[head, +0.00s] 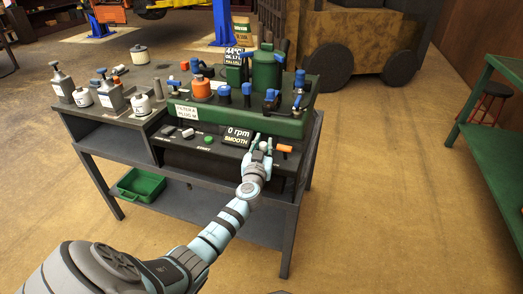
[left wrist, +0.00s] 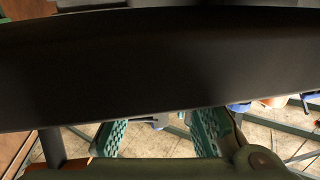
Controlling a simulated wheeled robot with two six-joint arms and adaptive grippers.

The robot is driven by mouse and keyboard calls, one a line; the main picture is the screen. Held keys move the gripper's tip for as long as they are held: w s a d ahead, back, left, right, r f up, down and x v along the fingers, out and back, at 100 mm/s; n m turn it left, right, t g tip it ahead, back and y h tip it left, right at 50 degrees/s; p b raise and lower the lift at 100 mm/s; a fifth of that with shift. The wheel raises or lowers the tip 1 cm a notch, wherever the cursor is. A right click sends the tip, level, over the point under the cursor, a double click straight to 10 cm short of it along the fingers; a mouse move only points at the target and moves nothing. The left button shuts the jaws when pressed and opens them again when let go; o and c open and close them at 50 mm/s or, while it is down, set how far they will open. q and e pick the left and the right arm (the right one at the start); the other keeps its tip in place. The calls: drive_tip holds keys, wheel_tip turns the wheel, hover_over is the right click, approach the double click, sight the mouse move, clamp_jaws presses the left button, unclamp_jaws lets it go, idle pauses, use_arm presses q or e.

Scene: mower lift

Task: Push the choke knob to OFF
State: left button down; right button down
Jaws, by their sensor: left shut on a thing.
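My left gripper (head: 260,148) reaches the front control panel (head: 222,143) of the green machine. It is shut on a small pale knob (head: 264,146), which appears to be the choke knob; the fingers hide most of it, and its setting cannot be read. In the left wrist view the two teal-padded fingers (left wrist: 160,138) stand apart below a broad dark surface, with a small dark part between them. My right gripper is not in view.
Right of the gripper is an orange knob (head: 284,149). To its left are an "0 rpm SMOOTH" display (head: 237,136) and a green START button (head: 208,139). Grey bottles (head: 63,85) stand on the bench's left side. A green tray (head: 140,184) is on the lower shelf.

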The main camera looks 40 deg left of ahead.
use_arm(q)
drive_tip(key=c, duration=1.7)
unclamp_jaws()
drive_tip(key=shift+w+r, duration=0.1)
drive_tip(key=shift+r, duration=0.05)
drive_tip(key=o, duration=0.4)
drive_tip(key=shift+w, duration=0.15)
drive_tip(key=shift+c, duration=0.2)
drive_tip(key=v, duration=1.2)
